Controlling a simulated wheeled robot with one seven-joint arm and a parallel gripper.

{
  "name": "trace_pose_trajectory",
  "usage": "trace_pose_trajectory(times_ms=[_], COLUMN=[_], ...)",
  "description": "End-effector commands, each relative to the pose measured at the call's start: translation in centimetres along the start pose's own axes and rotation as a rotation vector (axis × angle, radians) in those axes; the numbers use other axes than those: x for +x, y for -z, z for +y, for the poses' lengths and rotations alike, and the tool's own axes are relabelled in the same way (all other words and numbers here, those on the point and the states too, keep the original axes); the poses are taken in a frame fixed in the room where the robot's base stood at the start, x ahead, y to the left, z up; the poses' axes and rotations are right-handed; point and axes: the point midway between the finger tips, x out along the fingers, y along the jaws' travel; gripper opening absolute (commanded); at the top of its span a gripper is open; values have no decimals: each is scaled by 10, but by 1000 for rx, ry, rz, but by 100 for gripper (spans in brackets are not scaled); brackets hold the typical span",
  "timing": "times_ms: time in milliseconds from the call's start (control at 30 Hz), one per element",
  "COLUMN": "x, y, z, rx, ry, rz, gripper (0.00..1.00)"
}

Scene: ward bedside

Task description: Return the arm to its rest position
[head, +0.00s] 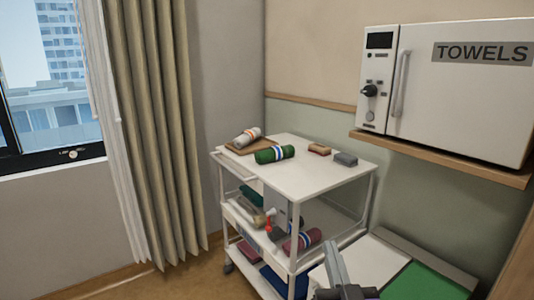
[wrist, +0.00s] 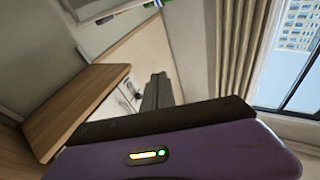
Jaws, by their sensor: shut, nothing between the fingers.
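My gripper (wrist: 158,78) shows in the wrist view as dark grey fingers pressed together beyond the purple hand body with its small lit indicator. Nothing is between the fingers. It is held in the air, apart from the furniture. In the head view, a grey part of my arm stands at the bottom edge, right of the trolley (head: 316,182); I cannot tell its exact distance from it.
The trolley's top holds a green roll (head: 274,154), a white roll (head: 248,136) on a brown board, and two small blocks. Its lower shelves hold more items. A towel cabinet (head: 462,95) sits on a wall shelf at right. Curtains (head: 155,120) hang left.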

Motion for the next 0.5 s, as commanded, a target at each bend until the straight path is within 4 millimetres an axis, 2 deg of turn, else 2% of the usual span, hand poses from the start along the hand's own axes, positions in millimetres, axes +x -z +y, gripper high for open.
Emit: trace_pose_trajectory(times_ms=[33, 233, 500], x=[-23, -104, -208], y=[-5, -13, -1], z=[2, 9, 20], rx=[-23, -98, -152], ry=[13, 54, 65], rz=[-13, -38, -91], gripper=[0, 0, 0])
